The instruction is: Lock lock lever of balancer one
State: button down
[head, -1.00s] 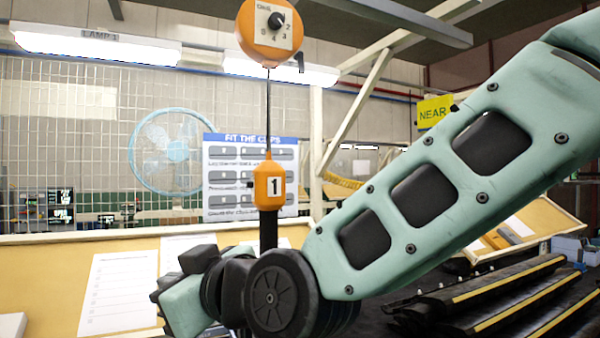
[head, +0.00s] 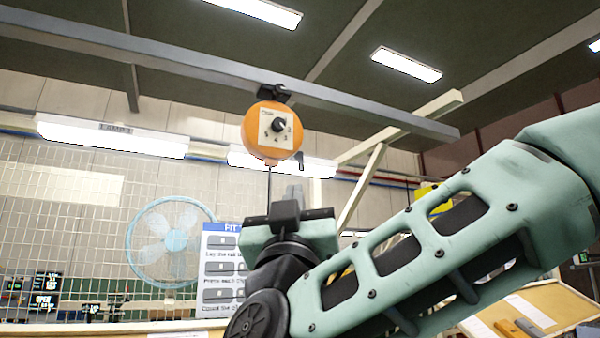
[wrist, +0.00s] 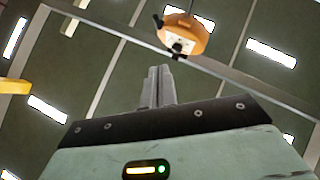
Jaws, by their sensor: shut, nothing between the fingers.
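The orange round balancer (head: 272,132) hangs from the overhead beam, with a pale dial plate and black knob on its front. A small dark lever (head: 300,160) sticks out at its lower right. The balancer (wrist: 190,38) also shows at the top of the wrist view, with a small dark part at its left edge that may be the lever. My gripper (head: 294,192) points up below the balancer, apart from it. Its fingers (wrist: 157,84) are together and empty. The lower cable and the orange block marked 1 are hidden behind my gripper and arm.
A grey overhead beam (head: 190,66) carries the balancer. A lit lamp (head: 115,138) is on the left, and a blue fan (head: 168,240) and instruction board (head: 220,268) stand behind. A pale diagonal brace (head: 361,187) is at right. The air around the balancer is clear.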

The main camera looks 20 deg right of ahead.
aim_at(300, 161)
jog(key=p+x, duration=0.2)
jog(key=x, duration=0.2)
jog(key=p+x, duration=0.3)
jog(key=x, duration=0.1)
jog(key=w+f+p+x, duration=0.1)
jog(key=p+x, duration=0.2)
jog(key=x, duration=0.1)
jog(key=shift+d, duration=0.4)
jog(key=shift+w+d+f+p, duration=0.1)
jog(key=shift+w+d+p, duration=0.25)
jog(key=shift+w, duration=0.2)
jog(key=shift+f, duration=0.1)
